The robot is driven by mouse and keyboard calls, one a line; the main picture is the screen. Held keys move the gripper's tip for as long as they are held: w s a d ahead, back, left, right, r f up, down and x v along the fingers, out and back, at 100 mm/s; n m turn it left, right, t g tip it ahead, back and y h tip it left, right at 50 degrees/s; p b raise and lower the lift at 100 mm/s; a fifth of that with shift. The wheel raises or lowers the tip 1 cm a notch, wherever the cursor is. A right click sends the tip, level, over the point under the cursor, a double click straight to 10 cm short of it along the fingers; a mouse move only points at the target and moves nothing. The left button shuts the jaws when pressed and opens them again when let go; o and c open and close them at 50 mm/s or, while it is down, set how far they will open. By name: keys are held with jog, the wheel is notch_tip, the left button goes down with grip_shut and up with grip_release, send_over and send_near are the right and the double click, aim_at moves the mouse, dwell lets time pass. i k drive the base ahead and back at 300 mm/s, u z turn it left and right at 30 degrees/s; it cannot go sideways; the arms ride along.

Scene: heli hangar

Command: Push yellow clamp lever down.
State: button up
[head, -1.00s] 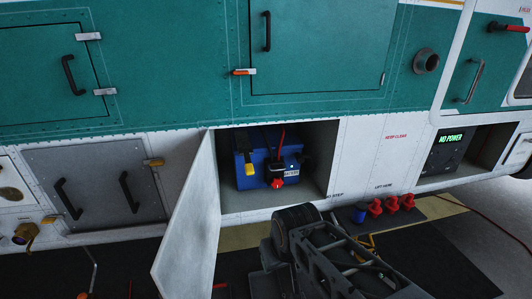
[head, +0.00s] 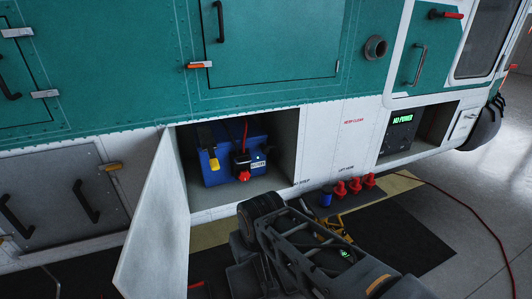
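A blue battery (head: 222,168) sits inside an open bay low in the helicopter's side. A yellow-tipped clamp lever (head: 212,165) with a dark upper part stands at the battery's left front, its yellow end low. A red knob on a black connector (head: 242,173) is at the battery's front, with a red cable rising behind it. My arm is folded in the lower middle, in front of and below the bay. My gripper's fingertips cannot be made out, so its state does not show.
The bay's white door (head: 152,220) hangs open on the left. Several red items (head: 355,186) and a blue can (head: 326,197) stand on the right. A panel reading NO POWER (head: 400,130) is in another bay. A red hose (head: 470,215) lies on the floor at right.

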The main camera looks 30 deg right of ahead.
aim_at(214, 162)
jog(key=k, duration=1.35)
jog(key=z, duration=0.65)
jog(key=i, duration=1.3)
jog(key=u, duration=0.7)
jog(key=i, duration=0.55)
jog(key=u, duration=0.65)
